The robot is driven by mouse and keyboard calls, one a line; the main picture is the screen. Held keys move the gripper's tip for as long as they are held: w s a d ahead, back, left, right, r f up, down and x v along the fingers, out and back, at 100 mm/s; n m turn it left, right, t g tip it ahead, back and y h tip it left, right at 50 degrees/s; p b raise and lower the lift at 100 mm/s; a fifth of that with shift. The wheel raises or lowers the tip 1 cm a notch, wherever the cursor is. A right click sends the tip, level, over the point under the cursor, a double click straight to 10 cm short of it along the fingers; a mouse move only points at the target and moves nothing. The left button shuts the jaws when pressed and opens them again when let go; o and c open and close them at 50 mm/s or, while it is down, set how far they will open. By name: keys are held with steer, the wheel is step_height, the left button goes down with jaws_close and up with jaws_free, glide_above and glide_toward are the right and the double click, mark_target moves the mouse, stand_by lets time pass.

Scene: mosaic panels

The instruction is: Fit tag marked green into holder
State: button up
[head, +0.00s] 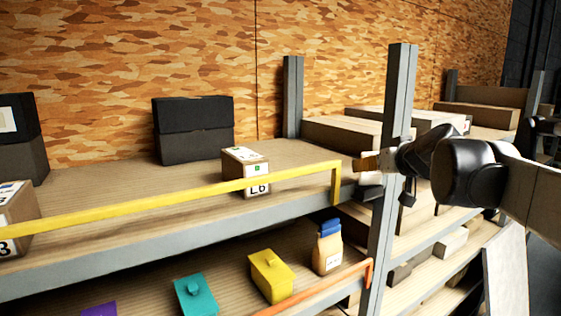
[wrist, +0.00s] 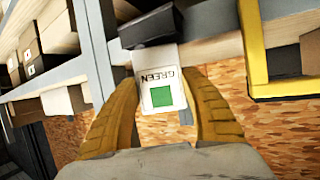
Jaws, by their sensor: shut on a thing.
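In the head view my gripper (head: 362,164) is beside the end of the yellow rail, near the grey post. A small pale patch below it (head: 370,179) may be the tag. A dark block (wrist: 148,29) on the shelf edge, just beyond the tag's far end in the wrist view, may be the holder. Whether tag and block touch, I cannot tell.
The yellow rail (head: 180,201) runs along the upper shelf front. A grey post (head: 398,95) stands close to my gripper. A box marked L6 (head: 246,172) sits on the upper shelf. Teal (head: 196,297) and yellow (head: 270,276) containers and a tan bag (head: 327,251) are on the shelf below.

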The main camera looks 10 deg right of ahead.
steer(key=shift+f, duration=0.2)
steer(key=o, duration=0.9)
